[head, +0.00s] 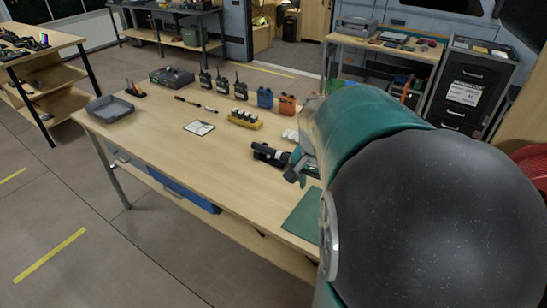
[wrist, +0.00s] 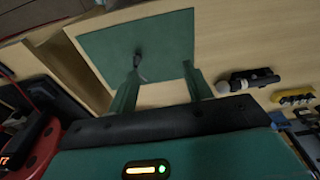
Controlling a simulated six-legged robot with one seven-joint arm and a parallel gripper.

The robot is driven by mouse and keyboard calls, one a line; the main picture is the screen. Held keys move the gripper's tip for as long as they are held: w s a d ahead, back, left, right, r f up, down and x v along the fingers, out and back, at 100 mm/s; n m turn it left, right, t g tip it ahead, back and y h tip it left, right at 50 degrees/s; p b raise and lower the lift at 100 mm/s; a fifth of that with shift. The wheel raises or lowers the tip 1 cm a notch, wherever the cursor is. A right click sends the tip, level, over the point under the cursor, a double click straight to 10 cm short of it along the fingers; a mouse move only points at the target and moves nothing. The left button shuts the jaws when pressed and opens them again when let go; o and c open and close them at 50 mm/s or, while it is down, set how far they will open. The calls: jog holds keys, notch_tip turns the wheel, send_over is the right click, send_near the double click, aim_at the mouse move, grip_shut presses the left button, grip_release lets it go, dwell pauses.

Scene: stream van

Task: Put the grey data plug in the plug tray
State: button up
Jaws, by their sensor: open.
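A small dark grey piece, seemingly the data plug (wrist: 141,68), lies on the green mat (wrist: 168,32) in the wrist view. The mat's corner also shows in the head view (head: 302,216), but my arm hides the plug there. My gripper (wrist: 160,75) is open, with its two green fingers pointing at the mat. The plug shows between the fingertips, nearer the left one, and nothing is held. I cannot tell the height of the fingers above the mat. A shallow grey tray (head: 103,116), likely the plug tray, sits at the table's far left corner and looks empty.
A black cylindrical device (head: 268,154) lies near the mat. A yellow holder (head: 245,121), several radios (head: 221,84), and blue (head: 265,97) and orange (head: 287,104) containers stand towards the back. A white card (head: 199,128) lies mid-table. The front left tabletop is clear.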

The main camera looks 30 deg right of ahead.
jog(key=s+d+f+m, duration=0.1)
jog(key=d+f, duration=0.1)
jog(key=d, duration=0.1)
jog(key=s+d+f+m+y, duration=0.1)
jog(key=d+m, duration=0.1)
jog(key=d, duration=0.2)
jog(key=s+d+f+m, duration=0.2)
jog(key=d, duration=0.1)
jog(key=shift+d+f+g, duration=0.3)
jog(key=shift+d+f, duration=0.05)
jog(key=shift+d, duration=0.05)
notch_tip(320, 180, down, 8)
jog(key=shift+r, duration=0.15)
jog(key=shift+w+a+f, duration=0.1)
jog(key=shift+f, duration=3)
jog(key=shift+c, duration=0.4)
grip_shut()
jog(key=shift+r, duration=0.2)
